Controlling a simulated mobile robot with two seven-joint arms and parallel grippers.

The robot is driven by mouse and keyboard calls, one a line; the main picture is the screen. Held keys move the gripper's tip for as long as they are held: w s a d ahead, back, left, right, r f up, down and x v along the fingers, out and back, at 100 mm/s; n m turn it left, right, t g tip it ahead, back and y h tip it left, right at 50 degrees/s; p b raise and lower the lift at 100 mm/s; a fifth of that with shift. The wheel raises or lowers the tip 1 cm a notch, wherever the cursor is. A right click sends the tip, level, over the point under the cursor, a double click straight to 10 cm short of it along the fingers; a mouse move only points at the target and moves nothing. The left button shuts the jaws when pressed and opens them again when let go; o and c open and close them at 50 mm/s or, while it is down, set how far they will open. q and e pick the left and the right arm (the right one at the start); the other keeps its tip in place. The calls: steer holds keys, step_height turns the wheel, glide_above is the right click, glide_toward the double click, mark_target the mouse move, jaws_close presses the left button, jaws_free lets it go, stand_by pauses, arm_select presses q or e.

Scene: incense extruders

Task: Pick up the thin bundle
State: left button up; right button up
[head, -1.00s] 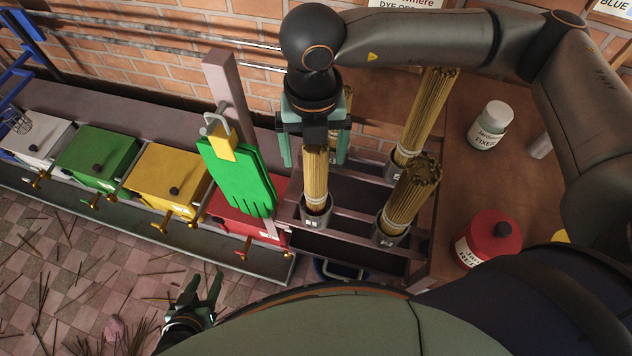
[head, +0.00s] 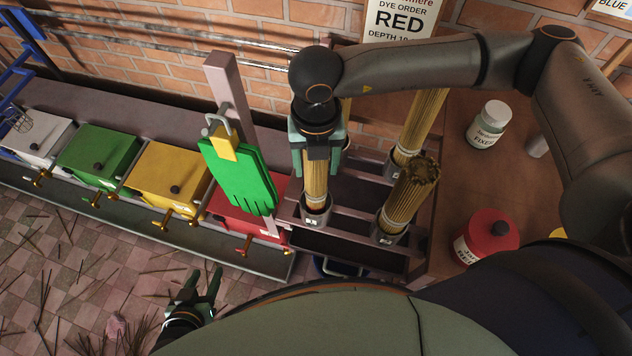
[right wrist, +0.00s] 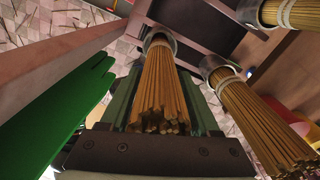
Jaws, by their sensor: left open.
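The thin bundle (head: 316,186) is a narrow sheaf of tan incense sticks. It stands upright in the front-left cup (head: 316,211) of the rack. My right gripper (head: 317,172) points down over the bundle, its fingers on either side of it. In the right wrist view the bundle (right wrist: 160,92) runs between the green fingers, with narrow gaps beside it near the fingertips, so the jaws look open. The bundle's top is hidden by the gripper in the head view. My left gripper (head: 207,285) is open and empty, low above the floor.
Thicker bundles stand in cups at the front right (head: 412,192) and back right (head: 421,125); another is partly hidden behind my right gripper. A green glove (head: 240,178) hangs on a post just left. A red jar (head: 487,237) and white bottle (head: 488,125) stand right.

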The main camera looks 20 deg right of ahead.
jaws_close()
stand_by(0.6)
